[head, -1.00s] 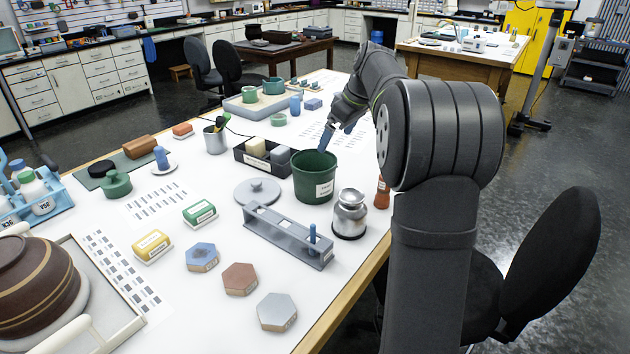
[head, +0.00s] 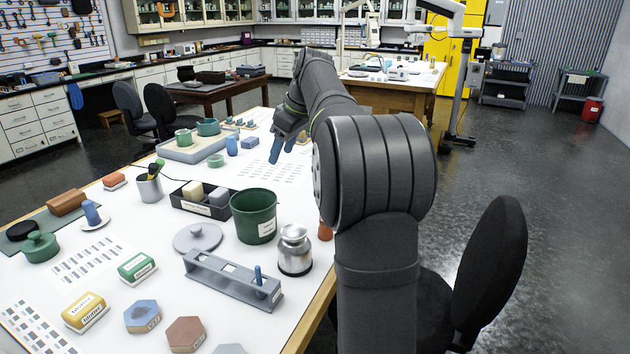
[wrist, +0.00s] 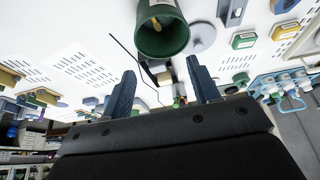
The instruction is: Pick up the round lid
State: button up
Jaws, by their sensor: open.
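The round lid (head: 198,237) is a flat grey disc with a small knob. It lies on the white table, left of the dark green bin (head: 253,215) and behind the grey rack. In the wrist view the lid (wrist: 203,38) shows partly behind the green bin (wrist: 163,40). My gripper (head: 282,152) is beyond the bin and above the table, away from the lid. Its two blue fingers (wrist: 162,70) are apart in the wrist view, with nothing held between them. A yellow thing (wrist: 156,24) shows inside the bin.
The grey rack (head: 232,279) with a blue tube stands in front of the lid. A metal jar (head: 294,251) is right of the rack. A black divided tray (head: 204,200) lies behind the lid. A green labelled block (head: 137,267) is to its left.

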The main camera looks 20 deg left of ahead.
jog(key=m+t+h, duration=0.1)
jog(key=m+h, duration=0.2)
jog(key=m, duration=0.6)
send_over(196, 228)
jog(key=s, duration=0.1)
jog(key=f, duration=1.7)
jog(key=shift+s+d+f, duration=0.2)
jog(key=shift+d+f, duration=0.15)
jog(key=shift+d, duration=0.05)
jog(key=shift+w+a+f, duration=0.15)
jog(key=shift+w+f, duration=0.05)
jog(key=shift+f, duration=0.7)
jog(key=shift+w+a+f, duration=0.1)
jog(key=shift+w+f, duration=0.15)
jog(key=shift+f, duration=0.7)
jog(key=shift+w+a+f, duration=0.15)
jog(key=shift+w+f, duration=0.05)
jog(key=shift+f, duration=0.7)
grip_shut()
